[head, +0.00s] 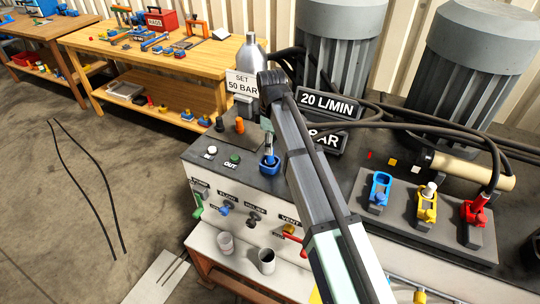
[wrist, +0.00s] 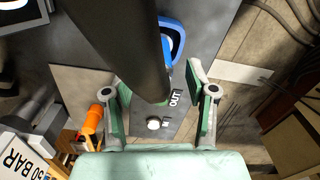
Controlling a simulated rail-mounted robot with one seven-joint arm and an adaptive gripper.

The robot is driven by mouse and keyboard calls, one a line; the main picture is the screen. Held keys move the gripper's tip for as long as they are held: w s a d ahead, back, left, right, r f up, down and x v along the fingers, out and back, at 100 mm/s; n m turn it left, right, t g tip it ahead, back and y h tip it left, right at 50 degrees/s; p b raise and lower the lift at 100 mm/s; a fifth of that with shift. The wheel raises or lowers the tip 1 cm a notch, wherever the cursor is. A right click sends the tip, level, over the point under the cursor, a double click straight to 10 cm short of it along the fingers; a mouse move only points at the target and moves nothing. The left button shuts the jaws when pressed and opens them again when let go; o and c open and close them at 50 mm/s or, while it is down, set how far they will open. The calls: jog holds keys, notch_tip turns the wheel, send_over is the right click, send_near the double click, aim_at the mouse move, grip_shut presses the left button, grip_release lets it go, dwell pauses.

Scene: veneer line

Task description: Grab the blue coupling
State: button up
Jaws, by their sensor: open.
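A blue coupling (head: 270,161) stands on the machine's dark top, right of the green button, with a silver stem above it in the head view. A blue ring-shaped part also shows in the wrist view (wrist: 177,38), partly covered by a dark cylinder (wrist: 135,45). Another blue fitting (head: 380,186) sits on the grey plate at the right. My gripper (wrist: 160,103) is open, its green-padded fingers apart on both sides of the dark cylinder's lower end. The blue part lies above the fingers in the wrist view, not between them. My arm largely hides the gripper in the head view.
Yellow (head: 427,203) and red (head: 474,210) fittings share the grey plate. An orange knob (head: 240,125), a white button (head: 211,150) and a "SET 50 BAR" sign (head: 243,83) are near the blue coupling. Dark hoses cross the top behind. Two cups stand on the front ledge.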

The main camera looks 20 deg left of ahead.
jog(key=shift+f+p, duration=1.25)
jog(key=shift+f, duration=1.55)
grip_shut()
